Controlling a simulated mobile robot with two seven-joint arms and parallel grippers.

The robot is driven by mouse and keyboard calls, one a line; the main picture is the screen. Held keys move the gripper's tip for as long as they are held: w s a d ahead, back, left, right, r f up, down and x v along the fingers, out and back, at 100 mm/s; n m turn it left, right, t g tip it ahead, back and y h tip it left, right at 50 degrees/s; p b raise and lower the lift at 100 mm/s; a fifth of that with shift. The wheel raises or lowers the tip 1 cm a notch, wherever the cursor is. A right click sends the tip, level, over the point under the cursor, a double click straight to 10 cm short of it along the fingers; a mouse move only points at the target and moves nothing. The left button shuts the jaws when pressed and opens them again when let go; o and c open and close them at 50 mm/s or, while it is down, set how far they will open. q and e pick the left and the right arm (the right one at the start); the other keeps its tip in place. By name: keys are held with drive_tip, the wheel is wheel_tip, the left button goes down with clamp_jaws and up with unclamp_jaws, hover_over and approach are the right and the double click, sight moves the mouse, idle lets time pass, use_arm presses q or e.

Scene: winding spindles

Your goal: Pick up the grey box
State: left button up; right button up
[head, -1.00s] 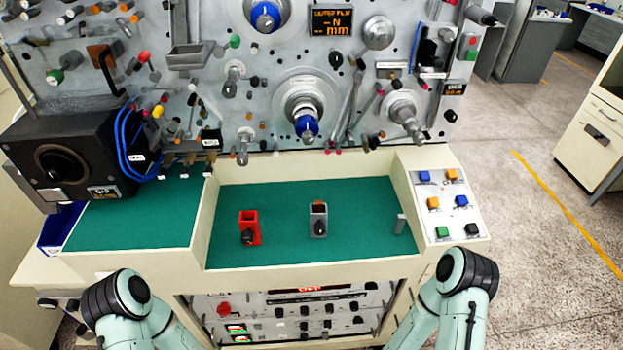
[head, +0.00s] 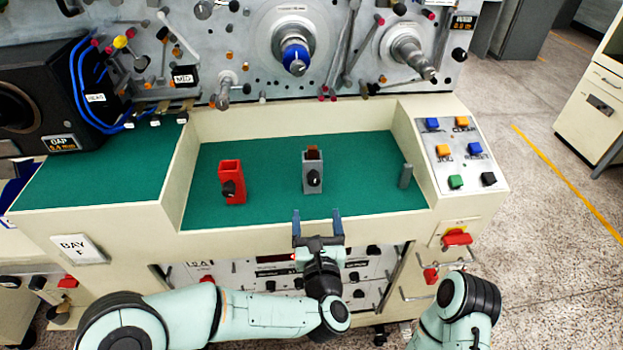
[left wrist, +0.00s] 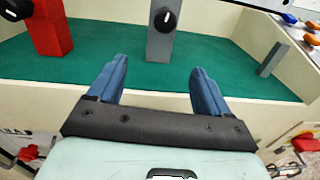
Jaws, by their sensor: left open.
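The grey box (head: 313,174) stands upright on the green mat of the recessed tray, with a black knob on its front and something orange-brown at its top. In the left wrist view its lower part (left wrist: 160,45) shows ahead, between the fingertips in the picture; its top is cut off. My left gripper (head: 317,215) is open and empty at the tray's front edge, in front of the box and apart from it. Its two blue fingers also show in the left wrist view (left wrist: 158,75). My right arm shows at the lower right of the head view, but its gripper does not.
A red box (head: 232,182) with a black knob stands left of the grey box. A small grey post (head: 405,176) stands at the right. The tray's cream front wall (head: 220,240) lies below my gripper. A button panel (head: 460,150) is at the right. Green mat is clear between the boxes.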

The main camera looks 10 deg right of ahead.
use_arm(q)
drive_tip(key=shift+n, duration=0.3)
drive_tip(key=w, duration=0.2)
drive_tip(key=w+p, duration=0.1)
drive_tip(key=w, duration=0.2)
drive_tip(key=w+r, duration=0.1)
drive_tip(key=w, duration=0.2)
drive_tip(key=shift+d+p, duration=0.2)
drive_tip(key=shift+p, duration=0.2)
drive_tip(key=w+p, duration=0.1)
drive_tip(key=w, duration=0.4)
drive_tip(key=shift+d+p, duration=0.15)
drive_tip(key=shift+p, duration=0.15)
drive_tip(key=shift+s+r, duration=0.1)
drive_tip(key=c, duration=1.3)
drive_tip(key=shift+r, duration=0.15)
wheel_tip(320, 180, up, 20)
drive_tip(key=shift+f+p, duration=0.1)
drive_tip(key=shift+p, duration=0.45)
